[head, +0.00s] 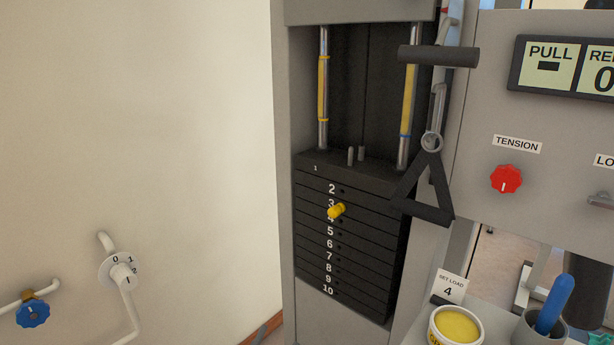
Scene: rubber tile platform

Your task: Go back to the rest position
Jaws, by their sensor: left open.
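Neither of my grippers shows clearly in the head view. The black weight stack (358,270) stands in a grey frame, its plates numbered from 1 at the top to 10. A yellow pin (336,211) sticks out of the stack beside the labels 3 and 4; its head partly covers them, and I cannot tell for sure which plate it is in. A black triangular handle (428,213) hangs in front of the stack's right side. A card (449,287) at the lower right reads SET LOAD 4.
A grey panel at the right carries a PULL display (549,67) and a red TENSION knob (506,179). A yellow-filled tub (457,327) and a cup with a blue-handled item (555,304) stand below. White pipes with a dial (122,272) and blue valve (33,313) are lower left.

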